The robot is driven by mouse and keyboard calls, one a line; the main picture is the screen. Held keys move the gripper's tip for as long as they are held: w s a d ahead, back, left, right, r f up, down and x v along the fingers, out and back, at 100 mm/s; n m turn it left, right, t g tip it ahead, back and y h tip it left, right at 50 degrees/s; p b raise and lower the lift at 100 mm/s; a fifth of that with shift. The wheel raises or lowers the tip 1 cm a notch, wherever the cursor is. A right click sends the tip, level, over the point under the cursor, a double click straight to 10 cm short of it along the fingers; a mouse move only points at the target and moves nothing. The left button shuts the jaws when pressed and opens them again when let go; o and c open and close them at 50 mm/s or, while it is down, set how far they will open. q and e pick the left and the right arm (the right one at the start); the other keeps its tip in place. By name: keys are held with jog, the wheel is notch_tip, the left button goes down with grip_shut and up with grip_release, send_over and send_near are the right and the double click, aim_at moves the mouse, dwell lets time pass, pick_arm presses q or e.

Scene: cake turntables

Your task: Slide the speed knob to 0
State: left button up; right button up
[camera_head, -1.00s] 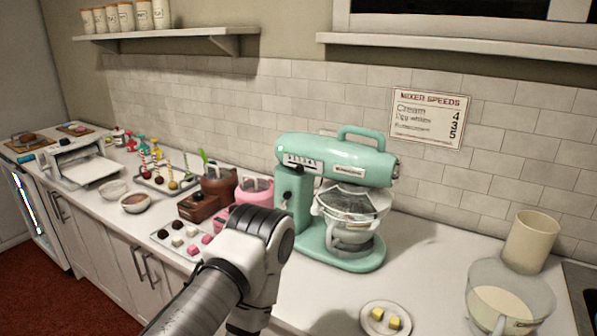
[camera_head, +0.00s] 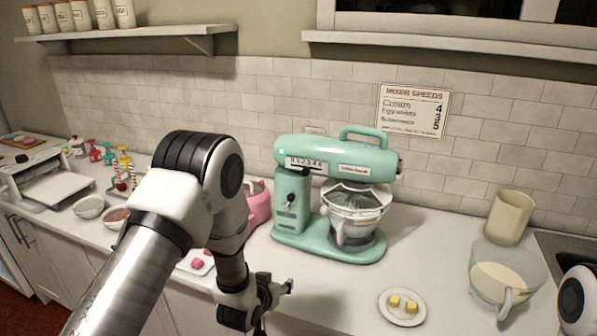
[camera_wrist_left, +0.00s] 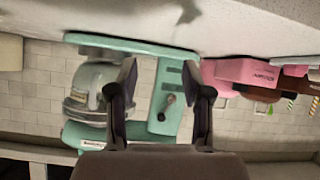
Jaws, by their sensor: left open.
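The mint-green stand mixer (camera_head: 365,160) stands upright on the counter. A pale scale strip with small dark marks (camera_head: 305,162) runs along the side of its head; the speed knob's setting is too small to read. A small dark knob or lever (camera_head: 291,199) shows on the mixer's column, and also in the left wrist view (camera_wrist_left: 170,99). My left gripper (camera_head: 286,288) is low in front of the mixer's base, apart from it. In the left wrist view, which is upside down, the left gripper (camera_wrist_left: 165,84) is open and empty, with the column between its fingers. My right gripper is out of view.
A plate with yellow cubes (camera_head: 384,313) and a glass jug (camera_head: 533,262) stand right of the mixer. A pink object (camera_head: 259,206) is close on its left. A mixer speeds sign (camera_head: 412,111) hangs behind. My left arm hides part of the counter.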

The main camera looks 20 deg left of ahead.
pick_arm(q)
jog(key=w+r+t, duration=0.3)
jog(key=w+r, duration=0.4)
jog(key=r, duration=0.3)
jog(key=t, duration=0.4)
send_near(304, 173)
jog(key=w, duration=0.2)
jog(key=w+p, duration=0.1)
jog(key=w, duration=0.3)
jog(key=w+p, duration=0.2)
jog(key=w, duration=0.2)
jog(key=shift+d+r, duration=0.1)
jog(key=shift+r, duration=0.1)
jog(key=shift+w, duration=0.1)
grip_shut()
